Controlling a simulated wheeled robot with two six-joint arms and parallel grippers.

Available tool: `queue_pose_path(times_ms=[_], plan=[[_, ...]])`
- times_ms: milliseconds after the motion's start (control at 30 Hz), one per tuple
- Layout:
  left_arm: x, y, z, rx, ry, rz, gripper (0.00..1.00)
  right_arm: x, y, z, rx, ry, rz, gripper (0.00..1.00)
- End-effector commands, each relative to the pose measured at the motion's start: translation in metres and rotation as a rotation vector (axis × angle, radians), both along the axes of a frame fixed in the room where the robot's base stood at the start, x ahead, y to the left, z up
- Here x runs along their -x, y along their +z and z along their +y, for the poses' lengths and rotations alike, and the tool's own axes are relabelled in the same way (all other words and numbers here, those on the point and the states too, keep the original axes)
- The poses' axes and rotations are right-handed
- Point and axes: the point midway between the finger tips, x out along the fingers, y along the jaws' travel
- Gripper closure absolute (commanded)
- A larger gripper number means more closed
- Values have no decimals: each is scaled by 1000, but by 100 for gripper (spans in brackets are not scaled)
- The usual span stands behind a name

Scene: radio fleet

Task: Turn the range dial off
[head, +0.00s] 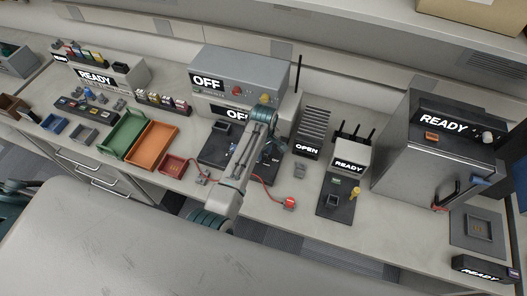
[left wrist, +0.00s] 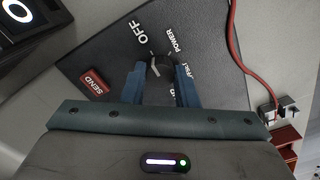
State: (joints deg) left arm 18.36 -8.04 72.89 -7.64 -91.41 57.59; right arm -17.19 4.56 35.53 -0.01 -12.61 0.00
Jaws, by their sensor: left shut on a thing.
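The range dial (left wrist: 160,69) is a dark round knob on a black panel (left wrist: 215,80), with OFF and POWER printed around it and other lettering partly hidden. In the left wrist view my left gripper (left wrist: 160,78) is shut on the dial, one blue finger on each side. Which label the dial points to is hard to tell. In the head view my left gripper (head: 268,152) is over the black panel (head: 216,147) in front of the grey box (head: 240,75) that reads OFF; my arm hides the dial there. My right gripper is not in view.
A red SEND button (left wrist: 95,84) sits beside the dial. A red cable (head: 262,184) runs near the panel to a red plug (head: 289,201). A green tray (head: 123,137) and an orange tray (head: 152,146) stand left; a READY device (head: 348,164) stands right.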

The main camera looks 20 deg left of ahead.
Motion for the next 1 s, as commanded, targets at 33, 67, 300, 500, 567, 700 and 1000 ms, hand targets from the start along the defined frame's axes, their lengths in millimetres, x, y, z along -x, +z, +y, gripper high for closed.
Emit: queue_pose_path(times_ms=[33, 67, 300, 500, 567, 700, 1000], plan=[[0, 0, 0, 1, 1, -1, 96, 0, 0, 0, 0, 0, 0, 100], [0, 0, 0, 1, 1, -1, 96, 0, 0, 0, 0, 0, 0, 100], [0, 0, 0, 1, 0, -1, 51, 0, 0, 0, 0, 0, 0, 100], [0, 1, 0, 1, -1, -1, 51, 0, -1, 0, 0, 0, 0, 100], [-1, 4, 0, 0, -1, -2, 51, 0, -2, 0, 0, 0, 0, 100], [-1, 22, 0, 1, 0, -4, 51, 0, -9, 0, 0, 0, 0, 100], [-1, 81, -1, 2, 0, -5, 51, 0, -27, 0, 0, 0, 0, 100]])
